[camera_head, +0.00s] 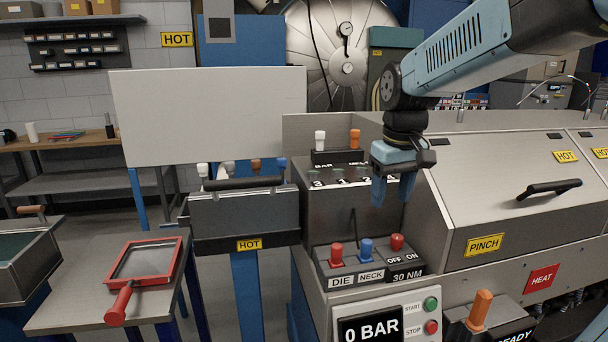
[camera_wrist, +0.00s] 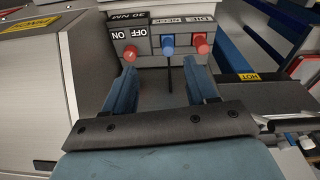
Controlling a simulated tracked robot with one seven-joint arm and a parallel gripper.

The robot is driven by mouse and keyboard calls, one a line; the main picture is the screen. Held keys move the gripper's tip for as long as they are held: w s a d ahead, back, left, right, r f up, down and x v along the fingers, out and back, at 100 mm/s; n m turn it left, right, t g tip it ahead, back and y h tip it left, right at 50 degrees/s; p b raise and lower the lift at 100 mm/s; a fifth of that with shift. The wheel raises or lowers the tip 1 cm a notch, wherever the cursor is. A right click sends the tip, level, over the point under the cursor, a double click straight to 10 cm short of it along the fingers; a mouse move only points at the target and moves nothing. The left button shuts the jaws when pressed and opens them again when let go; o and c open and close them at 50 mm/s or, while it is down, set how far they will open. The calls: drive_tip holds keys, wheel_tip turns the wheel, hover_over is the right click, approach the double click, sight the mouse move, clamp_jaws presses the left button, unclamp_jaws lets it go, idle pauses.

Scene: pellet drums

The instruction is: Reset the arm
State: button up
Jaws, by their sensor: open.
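My gripper (camera_head: 391,188) hangs from my blue-grey arm, pointing down, in front of the machine's upper shelf in the head view. Its two blue fingers (camera_wrist: 160,92) are apart with nothing held between them in the wrist view. Below it is the control ledge with a red knob (camera_head: 336,254) and a blue knob (camera_head: 365,249) over the DIE and NECK labels. Another red knob (camera_head: 397,242) stands by the OFF/ON label. In the wrist view these knobs lie beyond the fingertips, apart from them.
An orange-topped lever (camera_head: 355,139) and a white-topped lever (camera_head: 320,141) stand on the upper shelf. A hopper marked HOT (camera_head: 245,213) is at left. A sloped cover with a black handle (camera_head: 549,189) is at right. A red-framed screen (camera_head: 145,262) lies on the left table.

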drive_tip(key=s+d+m+t, duration=0.3)
drive_tip(key=s+d+t, duration=0.1)
drive_tip(key=s, duration=0.9)
drive_tip(key=shift+s+f, duration=0.2)
drive_tip(key=shift+f, duration=0.15)
idle(0.4)
